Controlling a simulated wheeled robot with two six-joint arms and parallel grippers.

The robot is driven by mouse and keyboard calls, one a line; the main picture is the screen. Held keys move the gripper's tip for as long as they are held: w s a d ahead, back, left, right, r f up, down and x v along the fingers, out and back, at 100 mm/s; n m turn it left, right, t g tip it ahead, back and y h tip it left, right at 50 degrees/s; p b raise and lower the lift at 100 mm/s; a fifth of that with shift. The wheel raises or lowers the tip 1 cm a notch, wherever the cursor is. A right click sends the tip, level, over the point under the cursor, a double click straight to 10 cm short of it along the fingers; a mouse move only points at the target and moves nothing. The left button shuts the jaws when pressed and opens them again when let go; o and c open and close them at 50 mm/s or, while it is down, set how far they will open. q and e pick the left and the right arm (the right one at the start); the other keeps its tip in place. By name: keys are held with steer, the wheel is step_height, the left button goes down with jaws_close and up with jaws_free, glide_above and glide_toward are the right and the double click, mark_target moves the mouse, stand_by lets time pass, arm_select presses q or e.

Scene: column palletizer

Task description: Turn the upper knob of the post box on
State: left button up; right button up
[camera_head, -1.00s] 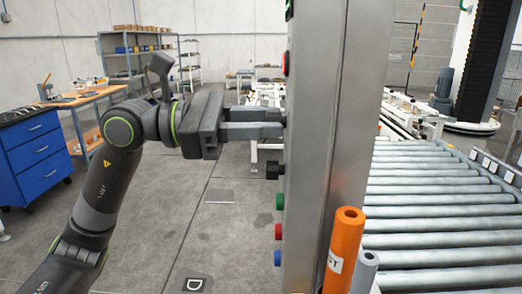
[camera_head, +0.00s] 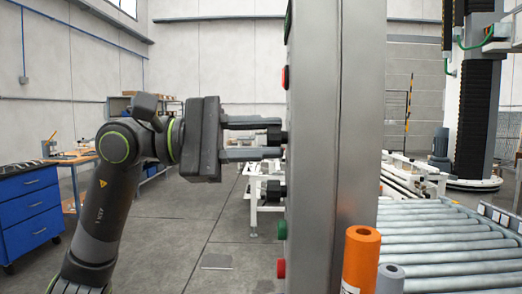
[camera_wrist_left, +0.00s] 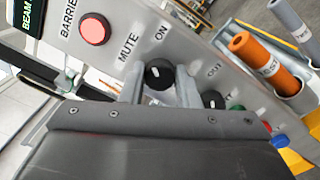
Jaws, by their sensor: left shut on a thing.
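The post box is a tall grey metal column (camera_head: 340,110) with controls on its left face. Its upper knob (camera_head: 274,135) is black and round, and it shows in the left wrist view (camera_wrist_left: 159,74) beside the words MUTE and ON, with a pale mark on its face. My left gripper (camera_head: 278,138) has one finger above and one below this knob and is shut on it. The lower black knob (camera_head: 274,190) sits below, free of the gripper, and is partly hidden in the wrist view. My right gripper is not in view.
A red button (camera_head: 285,77) is above the knobs; a green button (camera_head: 281,230) and another red one (camera_head: 281,268) are below. An orange tube (camera_head: 360,262) and a grey tube (camera_head: 390,278) stand at the column's front right. A roller conveyor (camera_head: 450,245) lies right.

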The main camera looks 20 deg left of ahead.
arm_select(q)
steer(key=shift+m, duration=0.6)
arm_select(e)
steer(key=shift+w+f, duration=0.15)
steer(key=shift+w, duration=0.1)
arm_select(q)
steer(key=o, duration=1)
steer(key=shift+c, duration=0.2)
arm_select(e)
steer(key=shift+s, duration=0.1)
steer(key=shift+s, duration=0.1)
arm_select(q)
steer(key=shift+a, duration=0.1)
steer(key=b+v, duration=0.6)
steer(key=v, duration=1.1)
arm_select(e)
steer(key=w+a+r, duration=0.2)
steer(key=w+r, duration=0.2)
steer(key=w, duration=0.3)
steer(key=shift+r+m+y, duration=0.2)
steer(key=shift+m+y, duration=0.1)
